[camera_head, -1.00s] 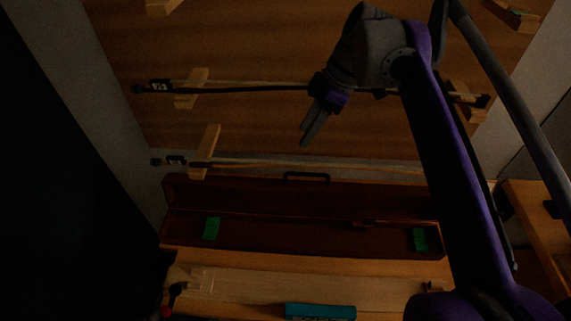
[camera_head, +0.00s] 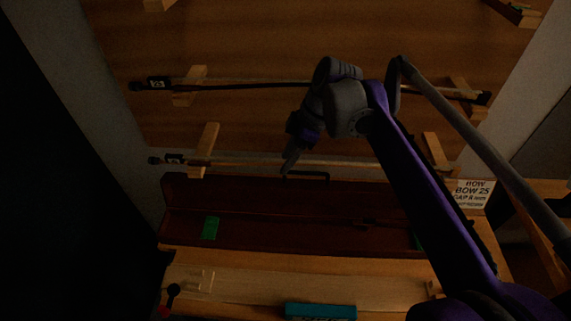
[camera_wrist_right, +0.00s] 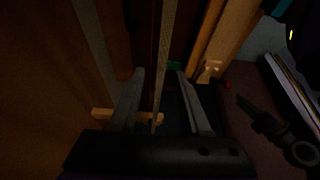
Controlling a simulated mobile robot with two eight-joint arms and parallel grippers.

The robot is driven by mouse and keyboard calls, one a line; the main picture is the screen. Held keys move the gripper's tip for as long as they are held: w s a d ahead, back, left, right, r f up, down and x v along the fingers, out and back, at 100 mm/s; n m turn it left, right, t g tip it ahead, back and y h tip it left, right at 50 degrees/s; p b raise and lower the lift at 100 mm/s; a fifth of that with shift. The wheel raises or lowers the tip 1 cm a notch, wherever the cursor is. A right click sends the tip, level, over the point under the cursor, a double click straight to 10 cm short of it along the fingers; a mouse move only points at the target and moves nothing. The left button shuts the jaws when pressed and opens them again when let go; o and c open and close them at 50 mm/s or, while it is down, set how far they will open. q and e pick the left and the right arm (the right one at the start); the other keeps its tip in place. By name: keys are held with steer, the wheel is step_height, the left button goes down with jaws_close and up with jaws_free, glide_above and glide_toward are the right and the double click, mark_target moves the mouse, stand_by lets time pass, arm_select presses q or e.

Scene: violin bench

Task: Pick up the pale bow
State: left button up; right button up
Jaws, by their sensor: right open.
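The pale bow (camera_head: 245,162) lies level across wooden pegs, the lower of two bows on the wooden board, with its dark frog end at left. In the right wrist view a pale bow stick (camera_wrist_right: 163,65) runs lengthwise between the two fingers. My right gripper (camera_head: 288,167) is at the middle of the lower bow in the head view, its fingers pointing down and hiding a short stretch. In the wrist view my right gripper (camera_wrist_right: 160,77) is open, the stick between its fingers with gaps at both sides. My left gripper is not in view.
Another bow (camera_head: 230,86) with dark hair rests on pegs above. An open dark red case (camera_head: 290,237) with a handle (camera_head: 306,176) lies just below the lower bow. A sign (camera_head: 472,193) stands at right. A teal box (camera_head: 320,311) is at the front.

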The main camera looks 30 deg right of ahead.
steer(key=shift+f, duration=0.25)
stand_by(0.4)
jaws_close()
stand_by(0.4)
